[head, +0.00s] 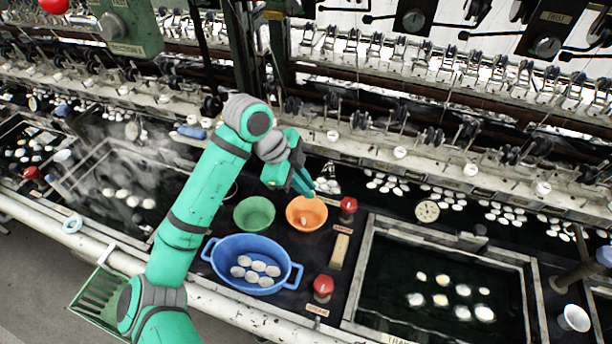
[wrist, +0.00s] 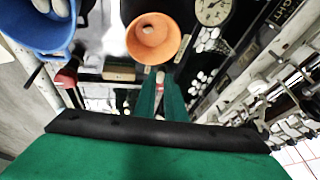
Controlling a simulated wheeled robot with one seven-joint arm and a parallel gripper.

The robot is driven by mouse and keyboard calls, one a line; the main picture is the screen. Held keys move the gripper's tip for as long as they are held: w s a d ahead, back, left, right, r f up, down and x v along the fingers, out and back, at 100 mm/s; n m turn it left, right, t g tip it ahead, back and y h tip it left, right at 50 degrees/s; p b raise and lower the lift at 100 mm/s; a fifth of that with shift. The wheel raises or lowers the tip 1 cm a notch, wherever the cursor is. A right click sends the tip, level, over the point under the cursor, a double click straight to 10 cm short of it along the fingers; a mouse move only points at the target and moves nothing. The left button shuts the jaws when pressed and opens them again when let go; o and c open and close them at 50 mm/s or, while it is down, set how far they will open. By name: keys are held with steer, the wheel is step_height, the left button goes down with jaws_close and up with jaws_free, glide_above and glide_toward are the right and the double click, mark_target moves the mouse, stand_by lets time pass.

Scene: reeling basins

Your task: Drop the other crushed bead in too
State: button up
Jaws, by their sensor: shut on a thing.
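My gripper (head: 303,187) is above the far side of the orange bowl (head: 306,204), its fingers pointing down. In the wrist view, its fingertips (wrist: 160,80) are close together on a small pale bead (wrist: 161,74), mostly hidden between them. The orange bowl (wrist: 136,40) lies just beyond the fingertips in that view. One small tan bead (wrist: 148,30) rests inside the bowl. The held bead is too small to make out in the head view.
An empty-looking green bowl (head: 254,213) stands left of the orange one. A blue two-handled basin (head: 236,277) holds several white cocoons. Red knobs (head: 348,205) (head: 323,285) and a wooden block (head: 339,251) stand to the right, beside a dark water basin (head: 440,240).

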steer(key=shift+s+d+f, duration=0.1)
steer(key=shift+s+f, duration=0.05)
steer(key=shift+f, duration=2.4)
steer(key=o, duration=0.7)
steer(key=shift+r, duration=0.1)
steer(key=v, duration=1)
steer(key=shift+a+r, duration=0.2)
steer(key=shift+r, duration=0.05)
